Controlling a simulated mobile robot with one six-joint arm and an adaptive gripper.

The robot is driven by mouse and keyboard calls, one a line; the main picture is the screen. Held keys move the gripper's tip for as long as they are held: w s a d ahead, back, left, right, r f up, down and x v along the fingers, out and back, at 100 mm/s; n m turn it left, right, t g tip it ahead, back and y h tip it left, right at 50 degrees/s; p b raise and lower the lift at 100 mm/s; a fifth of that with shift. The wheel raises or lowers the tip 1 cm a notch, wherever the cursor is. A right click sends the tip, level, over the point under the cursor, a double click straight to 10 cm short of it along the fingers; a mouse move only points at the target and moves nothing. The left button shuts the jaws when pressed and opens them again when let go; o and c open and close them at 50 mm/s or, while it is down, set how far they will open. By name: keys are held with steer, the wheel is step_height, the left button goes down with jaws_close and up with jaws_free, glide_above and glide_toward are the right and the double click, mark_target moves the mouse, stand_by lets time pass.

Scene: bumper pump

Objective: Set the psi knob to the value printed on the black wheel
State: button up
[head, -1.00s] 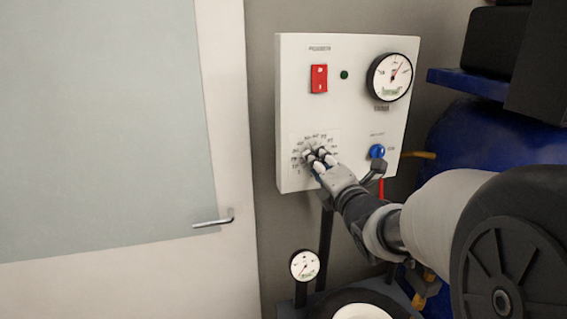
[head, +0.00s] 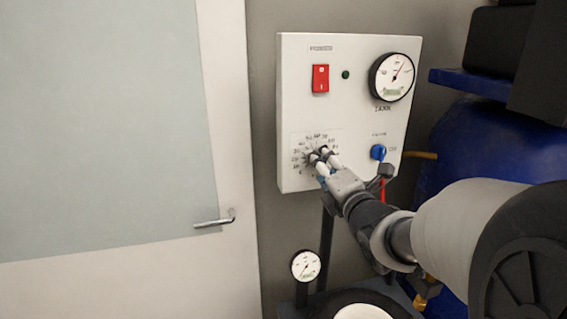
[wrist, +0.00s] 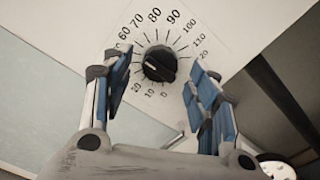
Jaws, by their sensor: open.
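The round black psi knob (wrist: 160,63) sits inside a printed dial in the wrist view, with numbers from 0 up past 100 around it. A small light mark shows on its face, but I cannot tell its exact setting. My gripper (head: 319,156) is at the dial at the panel's lower left in the head view. Its blue-padded fingers are open on either side of the knob in the wrist view, with visible gaps. A black wheel with a white centre (head: 362,311) shows partly at the head view's bottom edge; no printed value is readable there.
The white panel (head: 298,110) carries a red switch (head: 320,78), a tank gauge (head: 391,77) and a blue valve knob (head: 378,152). A small gauge (head: 305,266) stands below. A blue tank (head: 465,155) is at right, a door (head: 100,130) at left.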

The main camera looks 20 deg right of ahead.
steer(key=s, duration=0.6)
steer(key=shift+a, duration=0.1)
